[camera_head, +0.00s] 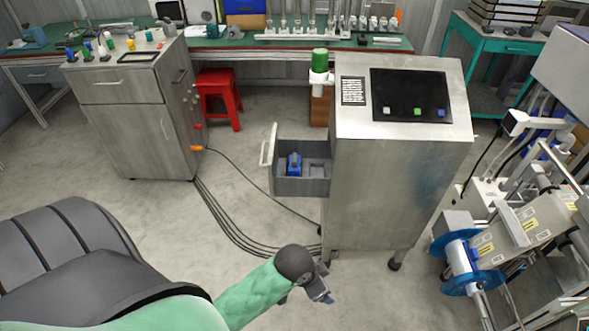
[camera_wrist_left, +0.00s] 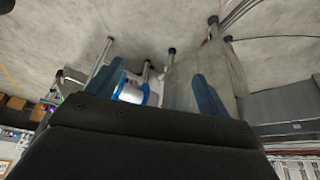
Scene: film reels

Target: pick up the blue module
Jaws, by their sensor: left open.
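A blue module (camera_head: 294,164) sits upright in the open drawer (camera_head: 301,187) on the left side of the metal cabinet (camera_head: 385,190). Grey dividers or blocks are beside it. My left gripper (camera_head: 324,295) is in front of the cabinet's foot, below and to the right of the drawer in the head view, and well apart from the module. In the left wrist view the left gripper's two blue fingers (camera_wrist_left: 156,88) stand apart with nothing between them. The module is not recognisable in the left wrist view. My right gripper is not in view.
The drawer's handle (camera_head: 268,146) projects left. Black cables (camera_head: 235,220) run across the floor to the cabinet. A machine with a blue reel (camera_head: 455,255) stands at the right. A red stool (camera_head: 218,97) and grey cupboard (camera_head: 135,110) stand behind. Floor left of the drawer is partly clear.

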